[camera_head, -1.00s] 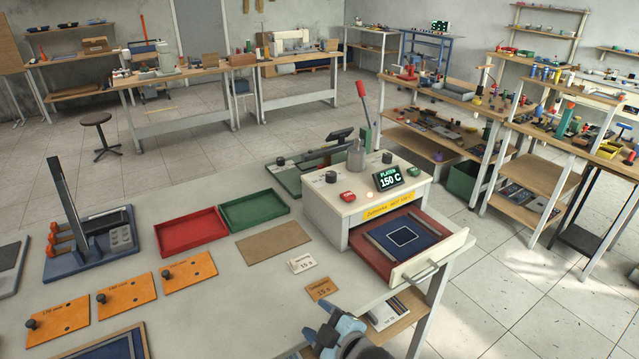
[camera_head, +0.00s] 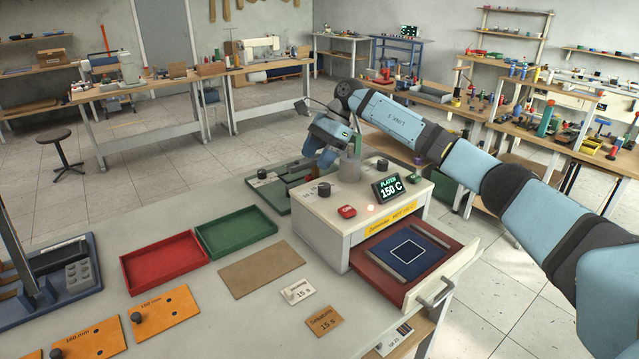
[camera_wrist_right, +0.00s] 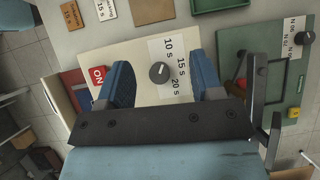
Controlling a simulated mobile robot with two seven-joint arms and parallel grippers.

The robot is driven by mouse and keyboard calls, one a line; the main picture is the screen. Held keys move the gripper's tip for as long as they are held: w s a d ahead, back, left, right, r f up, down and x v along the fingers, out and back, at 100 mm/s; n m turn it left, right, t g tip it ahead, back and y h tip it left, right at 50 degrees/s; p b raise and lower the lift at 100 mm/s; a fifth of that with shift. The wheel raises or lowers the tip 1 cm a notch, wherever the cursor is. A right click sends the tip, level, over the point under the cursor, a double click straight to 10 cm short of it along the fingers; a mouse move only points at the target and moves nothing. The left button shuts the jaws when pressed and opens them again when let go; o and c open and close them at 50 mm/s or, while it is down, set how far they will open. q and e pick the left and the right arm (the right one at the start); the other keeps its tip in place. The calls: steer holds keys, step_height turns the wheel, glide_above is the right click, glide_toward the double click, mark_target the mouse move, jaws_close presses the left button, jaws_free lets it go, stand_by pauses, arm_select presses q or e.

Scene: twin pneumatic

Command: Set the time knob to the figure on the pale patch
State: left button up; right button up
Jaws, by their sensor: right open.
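The time knob (camera_head: 324,189) is black and stands on top of the white press box (camera_head: 348,240). In the right wrist view the time knob (camera_wrist_right: 158,72) sits beside a white label reading 10 s, 15 s and 20 s; its pointer's setting is hard to tell. My right gripper (camera_head: 319,151) is open and empty above the box, apart from the knob. In the wrist view its two blue fingers (camera_wrist_right: 164,85) stand either side of the knob. The pale patch (camera_head: 298,291) lies on the table and seems to read 15 s. My left gripper is out of view.
A tan patch (camera_head: 323,321) reads 15 s. Red (camera_head: 164,260) and green (camera_head: 236,232) trays stand left.

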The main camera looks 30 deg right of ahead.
steer(key=h, duration=0.2)
glide_toward(325, 185)
steer(key=shift+g, duration=0.4)
steer(key=x, duration=0.3)
steer(key=p+x, duration=0.1)
steer(key=x, duration=0.5)
steer(key=shift+w+a+f, duration=0.1)
steer(key=shift+w+f, duration=0.15)
steer(key=c, duration=0.9)
